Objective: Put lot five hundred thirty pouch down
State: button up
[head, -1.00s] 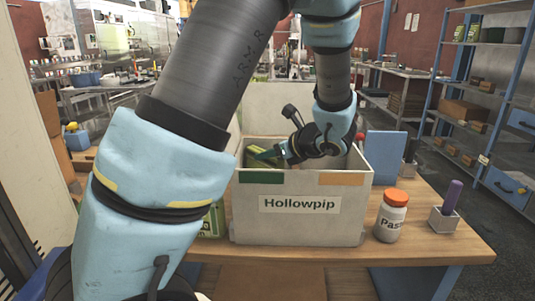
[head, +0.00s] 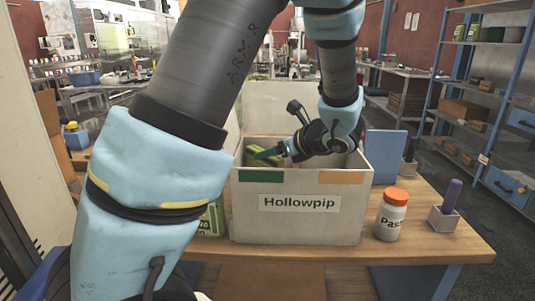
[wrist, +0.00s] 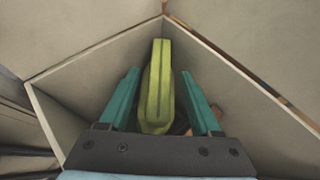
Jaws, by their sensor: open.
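A yellow-green pouch (wrist: 158,88) stands on edge between my gripper's fingers in the wrist view, with a gap on each side. My gripper (wrist: 160,92) is open, its two teal fingers apart and not touching the pouch. In the head view my gripper (head: 268,154) reaches into the left part of a pale box (head: 250,215) labelled "Hollowpip". Yellow-green also shows inside the box there, partly hidden by the front wall and fingers. No lot number is readable on the pouch.
The box's front rim has a green patch (head: 261,176) at left and an orange patch (head: 342,177) at right. A white jar with an orange lid (head: 391,215) and a purple item in a small holder (head: 449,200) stand right of the box. Box walls surround the fingers closely.

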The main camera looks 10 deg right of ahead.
jog(key=b+v, duration=0.1)
jog(key=v, duration=0.9)
jog(key=shift+s+d, duration=0.15)
jog(key=shift+r, duration=0.1)
